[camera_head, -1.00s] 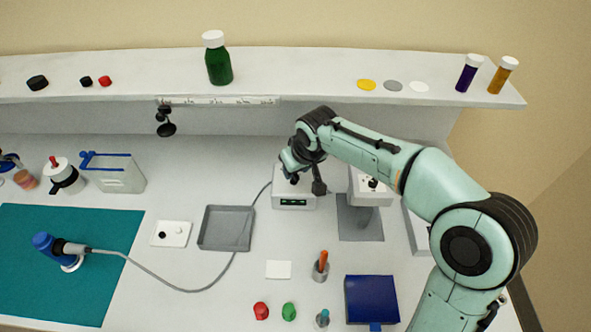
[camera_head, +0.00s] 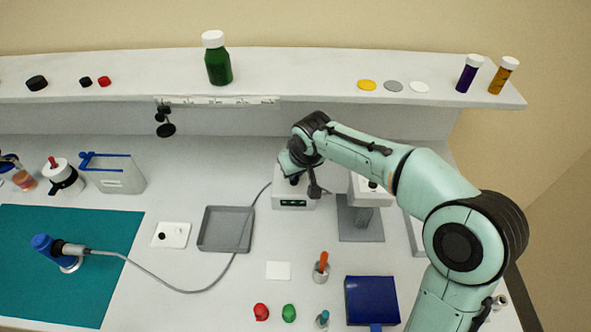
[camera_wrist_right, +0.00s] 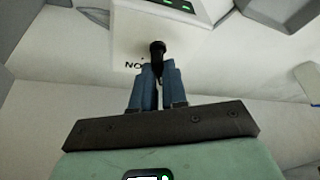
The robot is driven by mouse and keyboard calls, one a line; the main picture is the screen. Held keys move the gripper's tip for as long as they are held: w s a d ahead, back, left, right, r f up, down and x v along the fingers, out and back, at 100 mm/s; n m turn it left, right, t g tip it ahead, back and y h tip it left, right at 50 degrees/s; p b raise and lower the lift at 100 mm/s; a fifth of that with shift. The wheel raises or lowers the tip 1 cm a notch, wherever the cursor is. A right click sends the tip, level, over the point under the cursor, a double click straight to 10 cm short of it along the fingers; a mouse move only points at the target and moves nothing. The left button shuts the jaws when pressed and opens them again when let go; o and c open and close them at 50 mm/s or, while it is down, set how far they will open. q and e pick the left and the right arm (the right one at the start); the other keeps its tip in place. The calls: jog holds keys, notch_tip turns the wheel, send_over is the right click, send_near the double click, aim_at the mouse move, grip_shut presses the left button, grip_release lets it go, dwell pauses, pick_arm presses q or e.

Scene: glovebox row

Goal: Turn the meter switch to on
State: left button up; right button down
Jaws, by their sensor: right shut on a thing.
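The meter is a white box with a small green-lit display (camera_head: 293,203), at the back middle of the bench. It also shows upside down in the right wrist view (camera_wrist_right: 192,42). Its switch is a black knob (camera_wrist_right: 157,48) on the top face, with printed letters beside it that read "NO" from this side and are partly covered. My right gripper (camera_wrist_right: 157,72) has its blue fingers closed on the knob. In the head view my right wrist hides the knob and the fingertips. My left gripper is not in view.
A grey tray (camera_head: 205,248) stands left of the meter, with a grey cable running past it. A white device on a grey base (camera_head: 360,233) stands close on the right. The shelf (camera_head: 300,92) with bottles and caps runs behind.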

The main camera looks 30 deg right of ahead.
jog(key=m+h+b, duration=0.1)
jog(key=m, duration=0.2)
jog(key=shift+w+a, duration=0.1)
jog(key=shift+a, duration=0.05)
jog(key=shift+m+g+h+b, duration=0.3)
jog(key=shift+m+h+b, duration=0.15)
jog(key=shift+m, duration=0.65)
jog(key=c, duration=1.2)
grip_release()
jog(key=shift+o, duration=0.2)
jog(key=shift+r, duration=0.15)
jog(key=p+v, duration=0.1)
jog(key=v, duration=1.2)
jog(key=shift+a+r, duration=0.1)
jog(key=shift+a, duration=0.05)
